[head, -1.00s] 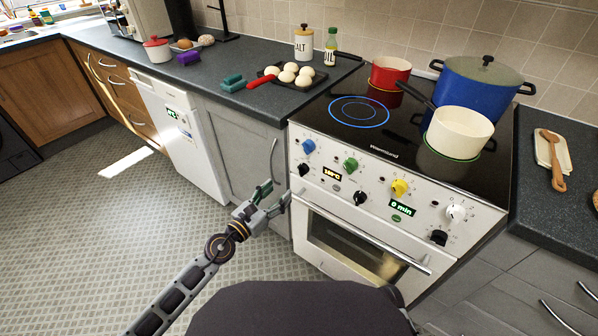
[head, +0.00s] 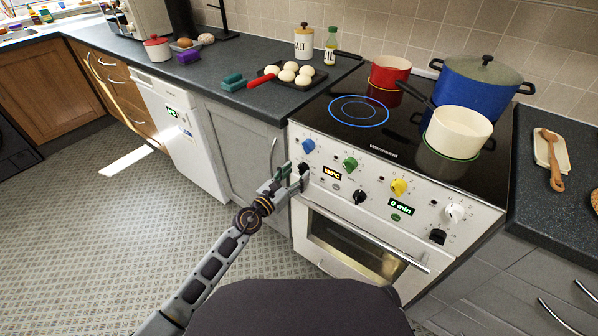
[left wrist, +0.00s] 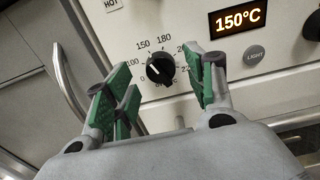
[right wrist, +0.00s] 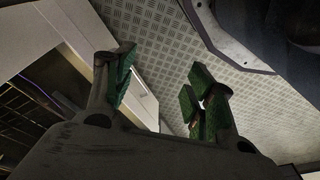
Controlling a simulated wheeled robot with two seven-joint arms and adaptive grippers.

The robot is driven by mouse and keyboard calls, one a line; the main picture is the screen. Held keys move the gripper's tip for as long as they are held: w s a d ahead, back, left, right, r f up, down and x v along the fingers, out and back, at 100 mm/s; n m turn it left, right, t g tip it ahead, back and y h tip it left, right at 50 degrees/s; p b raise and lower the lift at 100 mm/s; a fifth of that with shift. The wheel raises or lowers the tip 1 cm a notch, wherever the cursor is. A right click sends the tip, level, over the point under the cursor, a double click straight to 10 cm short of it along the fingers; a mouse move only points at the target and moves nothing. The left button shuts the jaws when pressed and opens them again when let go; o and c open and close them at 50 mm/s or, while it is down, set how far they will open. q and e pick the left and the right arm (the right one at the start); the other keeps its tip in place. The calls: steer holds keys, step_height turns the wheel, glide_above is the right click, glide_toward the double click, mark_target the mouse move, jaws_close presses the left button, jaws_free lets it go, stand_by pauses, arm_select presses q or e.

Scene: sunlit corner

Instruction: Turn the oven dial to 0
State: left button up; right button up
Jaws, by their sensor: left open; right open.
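The oven dial (left wrist: 160,69) is a black round knob on the white panel, ringed by printed numbers with 0 at its lower left. Its pale mark faces the upper left. The display (left wrist: 239,20) beside it reads 150°C. My left gripper (left wrist: 160,88) is open, its green-padded fingers to either side of the dial, which shows between them; I cannot tell whether they touch it. In the head view the left gripper (head: 292,177) is at the panel's left end and partly covers the dial. My right gripper (right wrist: 160,88) is open and empty over the floor.
The stove (head: 362,272) has other knobs: blue (head: 308,146), green (head: 350,164), yellow (head: 398,187), white (head: 455,212) and black ones. The door handle (head: 368,238) juts out below. Pots, including a cream saucepan (head: 459,133), stand on the hob. A cupboard handle (left wrist: 69,88) is left of the dial.

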mark_target(302, 169)
arm_select(q)
steer(key=shift+x, duration=0.95)
steer(key=shift+w+d, duration=0.1)
steer(key=shift+w, duration=0.1)
arm_select(e)
steer(key=shift+s+a+r, duration=0.1)
steer(key=shift+s+r, duration=0.3)
steer(key=shift+r, duration=0.15)
